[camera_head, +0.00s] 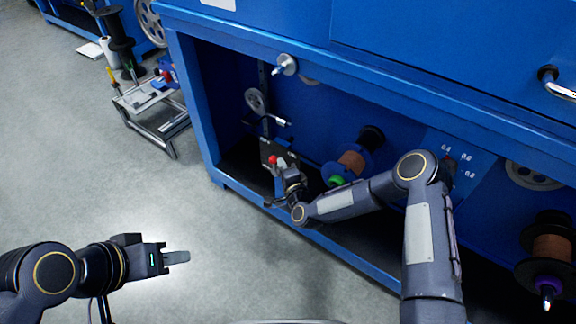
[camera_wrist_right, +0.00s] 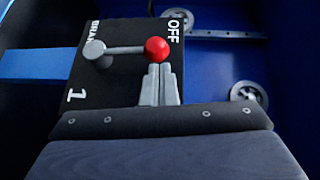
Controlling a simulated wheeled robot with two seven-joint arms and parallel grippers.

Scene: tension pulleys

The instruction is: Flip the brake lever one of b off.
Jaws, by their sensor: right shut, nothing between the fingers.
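The brake lever is on a black plate (camera_wrist_right: 112,92) marked OFF, BRAKE and 1 in the right wrist view. Its arm (camera_wrist_right: 128,50) runs from a grey pivot (camera_wrist_right: 95,50) on the left to a red ball knob (camera_wrist_right: 157,48), just below the word OFF. My right gripper (camera_wrist_right: 160,82) is shut and empty, its fingertips right at the knob's lower side; contact is unclear. In the head view the red knob (camera_head: 273,160) shows inside the blue machine, with my right gripper (camera_head: 283,171) beside it. My left gripper (camera_head: 178,257) is over bare floor; its finger gap is hidden.
The blue machine frame (camera_head: 205,120) surrounds the bay. Spools (camera_head: 352,160) and a pulley wheel (camera_head: 256,101) are near the lever. A small metal stand (camera_head: 160,122) is at the left. The grey floor (camera_head: 110,190) is open.

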